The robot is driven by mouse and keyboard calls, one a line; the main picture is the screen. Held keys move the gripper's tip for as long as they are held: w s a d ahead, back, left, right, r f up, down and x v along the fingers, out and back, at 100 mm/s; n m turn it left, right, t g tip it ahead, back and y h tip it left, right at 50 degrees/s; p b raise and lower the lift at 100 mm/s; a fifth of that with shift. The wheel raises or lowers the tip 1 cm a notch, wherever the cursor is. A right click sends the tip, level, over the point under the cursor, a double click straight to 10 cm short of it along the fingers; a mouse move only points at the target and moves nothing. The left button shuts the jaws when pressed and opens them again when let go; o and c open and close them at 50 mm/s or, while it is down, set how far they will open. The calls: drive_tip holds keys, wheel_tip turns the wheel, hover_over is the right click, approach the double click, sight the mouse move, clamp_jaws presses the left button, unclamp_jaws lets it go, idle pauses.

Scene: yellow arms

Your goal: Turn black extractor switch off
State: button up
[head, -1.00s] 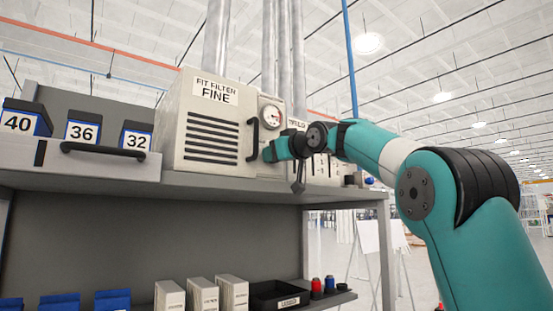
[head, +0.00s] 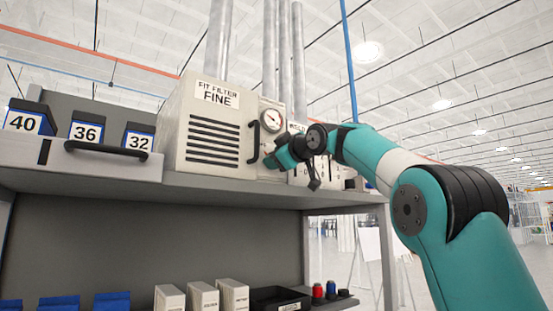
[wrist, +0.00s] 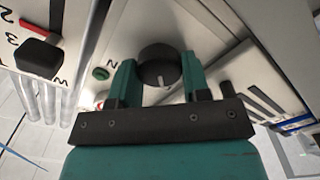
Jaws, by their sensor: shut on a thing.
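The black extractor switch (wrist: 160,62) is a round black knob with a pale mark on its face, on a light panel in the wrist view. My gripper (wrist: 159,76) has its two teal fingers on either side of this knob and is shut on it. The mark points down in the picture, toward the palm. In the head view my gripper (head: 273,158) is at the front of the light cabinet with the gauge, and it hides the knob there.
A green button (wrist: 102,73) is close beside the left finger. A black block (wrist: 38,58) with a red lever is further left. In the head view, the filter box (head: 205,130) with a black handle (head: 253,142) stands just left of my gripper, on the grey shelf (head: 230,191).

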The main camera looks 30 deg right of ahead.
drive_tip(key=shift+a, duration=0.1)
drive_tip(key=o, duration=0.9)
drive_tip(key=shift+o, duration=0.2)
drive_tip(key=shift+s, duration=0.1)
drive_tip(key=s+b, duration=0.5)
drive_tip(key=s, duration=1.2)
drive_tip(key=shift+d, duration=0.3)
drive_tip(key=shift+s, duration=0.1)
